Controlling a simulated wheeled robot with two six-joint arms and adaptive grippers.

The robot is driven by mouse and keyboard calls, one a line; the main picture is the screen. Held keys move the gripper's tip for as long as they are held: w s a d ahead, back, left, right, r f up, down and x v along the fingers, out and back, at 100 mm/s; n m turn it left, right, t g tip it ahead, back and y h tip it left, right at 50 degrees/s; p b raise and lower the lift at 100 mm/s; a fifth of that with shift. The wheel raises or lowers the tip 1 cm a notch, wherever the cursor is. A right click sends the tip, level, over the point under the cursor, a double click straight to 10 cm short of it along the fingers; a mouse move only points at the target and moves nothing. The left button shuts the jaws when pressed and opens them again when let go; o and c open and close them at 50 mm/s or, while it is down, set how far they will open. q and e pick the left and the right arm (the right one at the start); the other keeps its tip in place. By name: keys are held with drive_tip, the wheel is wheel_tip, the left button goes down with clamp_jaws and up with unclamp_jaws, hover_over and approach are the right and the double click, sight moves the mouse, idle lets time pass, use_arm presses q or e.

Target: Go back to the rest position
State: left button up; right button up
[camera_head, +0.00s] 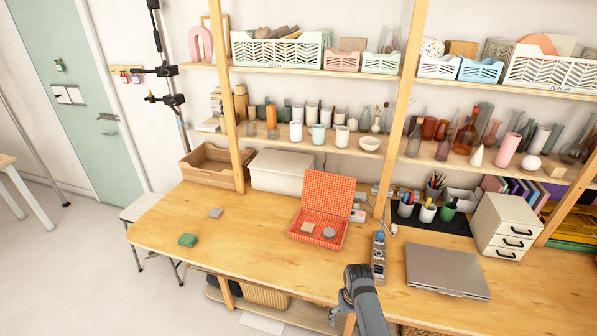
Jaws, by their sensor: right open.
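My right gripper (341,307) shows at the bottom, right of centre, in front of the wooden table's (240,237) front edge. It is dark grey, open, and nothing shows between its fingers. My left gripper is not in view. An open red checked box (327,192) stands on the table beyond the right gripper, with a tan block (307,228) and a grey round piece (329,233) in it. A green block (188,240) and a grey block (215,213) lie on the table's left part.
A closed grey laptop (446,271) lies right of my right arm. A power strip (378,256) stands close behind the gripper. A white drawer unit (505,226) and pen cups (427,212) stand at the right. Loaded shelves rise behind. The table's left front is mostly clear.

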drive_tip(key=s+d+f+b, duration=0.2)
drive_tip(key=s+f, duration=0.3)
drive_tip(key=f, duration=0.4)
drive_tip(key=s+d+f+b, duration=0.1)
drive_tip(key=s+f+b, duration=0.3)
drive_tip(key=f, duration=0.5)
drive_tip(key=s+d+f+b, duration=0.1)
drive_tip(key=s+d+f, duration=0.1)
drive_tip(key=s+f, duration=0.6)
use_arm(q)
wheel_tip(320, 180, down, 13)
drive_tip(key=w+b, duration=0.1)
drive_tip(key=b, duration=0.4)
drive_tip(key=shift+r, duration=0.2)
use_arm(e)
drive_tip(key=s+d+f, duration=0.4)
drive_tip(key=s+f, duration=0.3)
drive_tip(key=s, duration=0.3)
drive_tip(key=s+d+f+t, duration=0.1)
drive_tip(key=s+d+f, duration=0.2)
drive_tip(key=s+f, duration=0.5)
drive_tip(key=s, duration=0.3)
drive_tip(key=shift+s+d+f+h, duration=0.15)
drive_tip(key=shift+d+f+h, duration=0.15)
drive_tip(key=shift+d+h, duration=0.1)
